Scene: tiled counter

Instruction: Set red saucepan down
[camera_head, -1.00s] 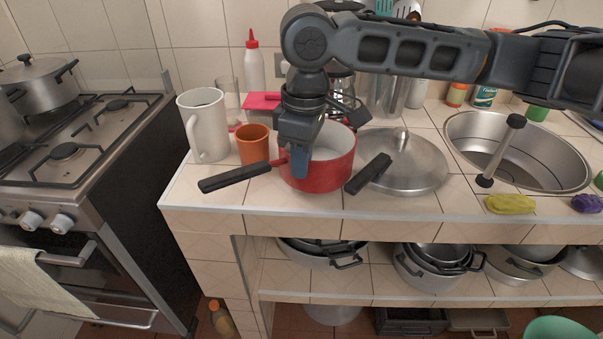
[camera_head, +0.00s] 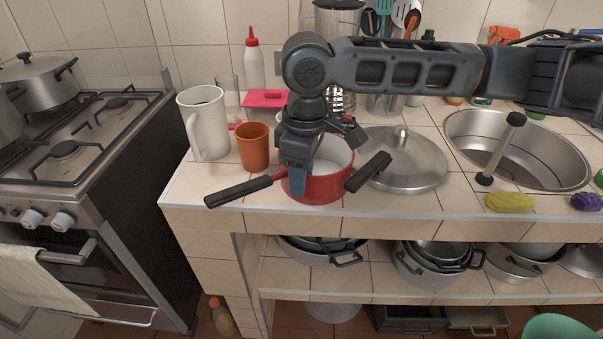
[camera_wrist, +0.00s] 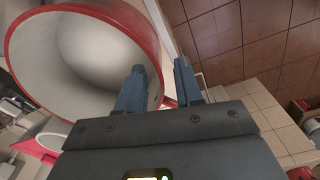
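The red saucepan (camera_head: 322,190) with a pale inside rests on the tiled counter near its front edge. My gripper (camera_head: 293,192) is at the saucepan's left wall, close to where the left handle joins. In the wrist view the two blue-grey fingers of my gripper (camera_wrist: 162,72) stand apart, straddling the red-rimmed saucepan (camera_wrist: 95,60). One finger is over the inside and one is outside, with a visible gap. The arm hides part of the far rim.
An orange cup (camera_head: 254,150) and a white mug (camera_head: 206,125) stand close on the left. A steel lid (camera_head: 425,165) lies close on the right, then the sink (camera_head: 540,135). A yellow sponge (camera_head: 510,203) lies near the front edge. The stove (camera_head: 70,150) is at the left.

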